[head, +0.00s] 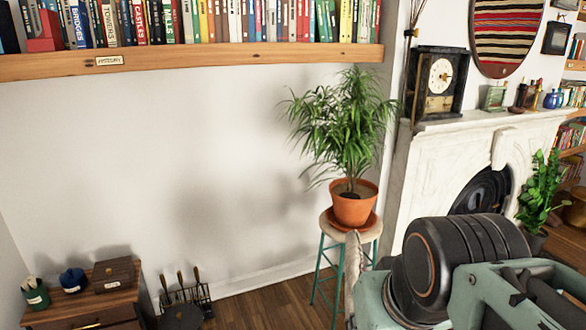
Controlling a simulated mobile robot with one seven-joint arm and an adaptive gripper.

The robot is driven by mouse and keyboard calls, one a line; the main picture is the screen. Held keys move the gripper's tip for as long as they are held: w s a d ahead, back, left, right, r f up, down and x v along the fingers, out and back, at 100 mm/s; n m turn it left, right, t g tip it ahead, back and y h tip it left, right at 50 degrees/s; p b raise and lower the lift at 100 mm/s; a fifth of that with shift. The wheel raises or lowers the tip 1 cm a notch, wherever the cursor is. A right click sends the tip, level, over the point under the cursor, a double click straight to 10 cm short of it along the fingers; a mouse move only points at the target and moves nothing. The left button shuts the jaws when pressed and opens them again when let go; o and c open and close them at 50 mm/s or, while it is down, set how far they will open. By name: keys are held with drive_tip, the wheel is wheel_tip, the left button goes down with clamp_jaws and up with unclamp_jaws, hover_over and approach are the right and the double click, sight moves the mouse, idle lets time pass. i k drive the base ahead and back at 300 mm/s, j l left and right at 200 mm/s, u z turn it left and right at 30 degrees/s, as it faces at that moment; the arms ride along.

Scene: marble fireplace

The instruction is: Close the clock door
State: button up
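The clock (438,82) stands upright on the left end of the white mantel shelf. It has a dark, worn case, a pale round dial and a lighter panel below the dial. Its front faces the room, slightly to the left. The clock is small here, and I cannot tell how far its door stands from the case. My arm fills the lower right of the head view, below and in front of the fireplace, well apart from the clock. I cannot make out my gripper's fingers in this view.
A potted plant (343,140) on a teal-legged stool (328,250) stands left of the fireplace (440,165). A striped oval hanging (508,33) is right of the clock. Small bottles (530,95) line the mantel. A bookshelf (190,60) runs along the upper left wall.

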sight(413, 126)
drive_tip(key=i+j+z, duration=0.1)
drive_tip(key=j+z, duration=0.25)
drive_tip(key=i+j+z, duration=0.1)
drive_tip(key=j+z, duration=0.55)
drive_tip(key=j, duration=0.35)
drive_tip(key=j+z, duration=0.35)
drive_tip(key=j, duration=0.35)
drive_tip(key=i+j+u, duration=0.2)
drive_tip(key=i, duration=0.3)
